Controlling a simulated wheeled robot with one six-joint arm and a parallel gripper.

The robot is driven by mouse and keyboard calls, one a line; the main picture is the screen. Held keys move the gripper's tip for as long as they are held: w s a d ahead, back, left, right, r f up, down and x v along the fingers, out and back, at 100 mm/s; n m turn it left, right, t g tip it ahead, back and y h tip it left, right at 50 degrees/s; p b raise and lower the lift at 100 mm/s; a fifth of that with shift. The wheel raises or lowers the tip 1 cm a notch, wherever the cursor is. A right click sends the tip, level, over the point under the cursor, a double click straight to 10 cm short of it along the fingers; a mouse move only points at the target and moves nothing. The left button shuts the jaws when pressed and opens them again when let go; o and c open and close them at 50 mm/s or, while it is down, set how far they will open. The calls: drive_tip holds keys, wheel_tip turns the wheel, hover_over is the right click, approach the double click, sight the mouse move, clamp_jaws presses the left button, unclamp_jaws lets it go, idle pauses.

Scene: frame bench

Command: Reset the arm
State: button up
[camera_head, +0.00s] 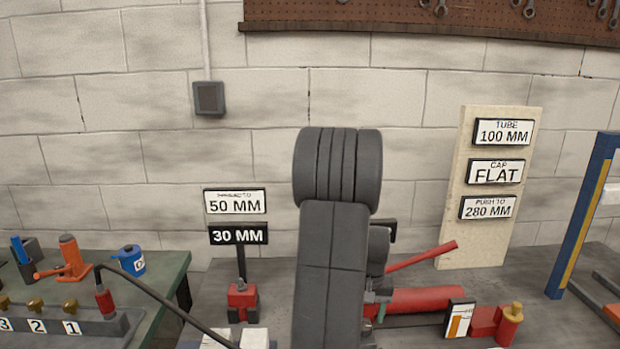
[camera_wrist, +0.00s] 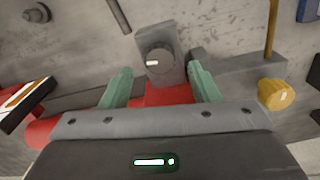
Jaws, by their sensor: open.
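A grey block with a round dial (camera_wrist: 154,61) shows between and beyond the fingers. A red part (camera_wrist: 165,95) lies just below it in the picture. I see nothing held between the fingers. I cannot tell whether the fingers touch anything.
A red cylinder (camera_head: 425,301) and a red lever (camera_head: 420,256) are right of my arm. A sign stand (camera_head: 238,299) is left of it. A board with three signs (camera_head: 462,241) leans at the wall. A blue frame (camera_head: 577,232) stands far right. A yellow knob (camera_wrist: 275,95) is right of my gripper.

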wheel_tip(320, 180, down, 3)
drive_tip(key=shift+f, duration=0.15)
drive_tip(key=shift+n, duration=0.5)
